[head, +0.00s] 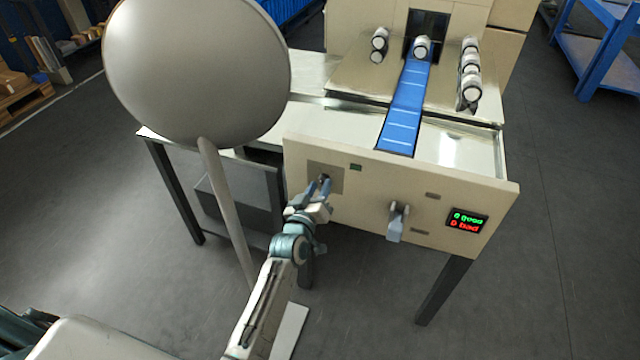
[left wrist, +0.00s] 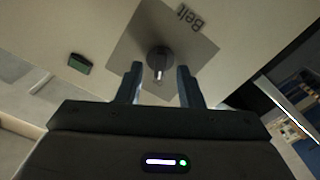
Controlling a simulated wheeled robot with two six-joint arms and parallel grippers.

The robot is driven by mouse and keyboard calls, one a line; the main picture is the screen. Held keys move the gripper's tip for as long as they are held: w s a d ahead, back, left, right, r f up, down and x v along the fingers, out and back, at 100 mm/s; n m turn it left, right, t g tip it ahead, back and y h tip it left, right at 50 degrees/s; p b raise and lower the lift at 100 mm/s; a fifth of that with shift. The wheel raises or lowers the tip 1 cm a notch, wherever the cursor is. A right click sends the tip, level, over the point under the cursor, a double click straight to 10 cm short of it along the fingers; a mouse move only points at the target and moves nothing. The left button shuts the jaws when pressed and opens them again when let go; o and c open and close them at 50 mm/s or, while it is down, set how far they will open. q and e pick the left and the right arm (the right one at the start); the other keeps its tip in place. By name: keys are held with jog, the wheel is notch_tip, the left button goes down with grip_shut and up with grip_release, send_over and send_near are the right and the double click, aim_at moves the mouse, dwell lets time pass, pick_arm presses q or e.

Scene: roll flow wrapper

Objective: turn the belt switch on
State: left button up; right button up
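The belt switch is a dark rotary knob (left wrist: 160,61) with a light mark. It sits on a grey square plate (left wrist: 201,52) labelled "Belt" in the left wrist view. In the head view the plate (head: 337,172) is at the left of the machine's cream front panel. My left gripper (head: 323,185) is at the plate and partly hides the knob there. In the left wrist view my left gripper (left wrist: 160,70) is open, one finger on each side of the knob, with gaps showing. My right gripper is not in view.
The front panel (head: 365,208) also has a small green light (head: 355,167), a grey lever (head: 396,222) and a display (head: 467,221) reading 0 good, 0 bad. A blue belt (head: 404,105) runs behind it. A large rounded grey shape (head: 195,70) on a thin post stands left.

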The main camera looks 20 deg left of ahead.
pick_arm(q)
jog(key=shift+w, duration=0.55)
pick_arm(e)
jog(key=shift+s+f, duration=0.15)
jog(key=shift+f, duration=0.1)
pick_arm(q)
grip_shut()
